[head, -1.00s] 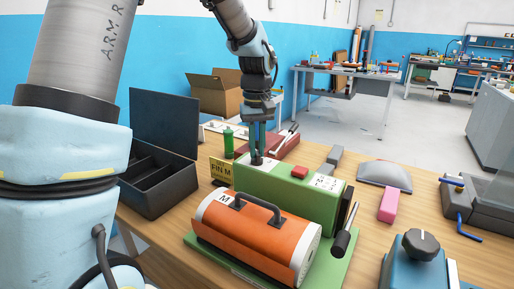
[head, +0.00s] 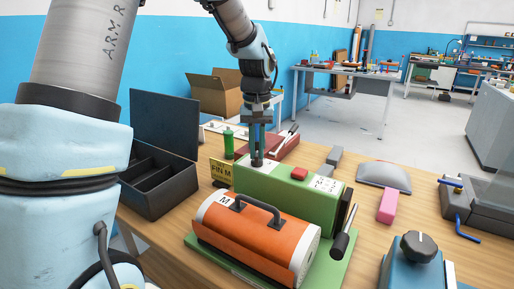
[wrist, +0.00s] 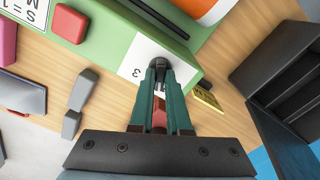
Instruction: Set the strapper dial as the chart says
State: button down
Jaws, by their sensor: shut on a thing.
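The green strapper (head: 297,199) stands on the table behind an orange roll marked M (head: 255,233). A white dial plate (wrist: 157,66) lies on its top left end; a figure 3 shows on it in the wrist view. My gripper (head: 257,160) points down over this plate, its fingertips shut on the dark dial knob (wrist: 158,68). The fingers hide most of the knob and its pointer. A white chart label (head: 325,184) sits at the strapper's right end, partly legible in the wrist view (wrist: 27,10). A yellow sign (head: 222,171) reads FIN M.
A red button (head: 299,173) sits on the strapper's top. A dark open box (head: 158,180) stands to the left, a green bottle (head: 228,144) behind. A pink block (head: 387,206), a grey domed thing (head: 384,177) and a blue device with a knob (head: 415,261) are right.

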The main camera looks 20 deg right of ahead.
aim_at(257, 154)
jog(key=m+p, duration=0.1)
jog(key=m, duration=0.4)
jog(key=shift+r, duration=0.1)
jog(key=shift+w, duration=0.1)
dwell(0.4)
jog(key=c, duration=0.9)
grip_release()
notch_tip(257, 154, up, 11)
jog(key=shift+f+b, duration=0.15)
jog(key=shift+b, duration=0.75)
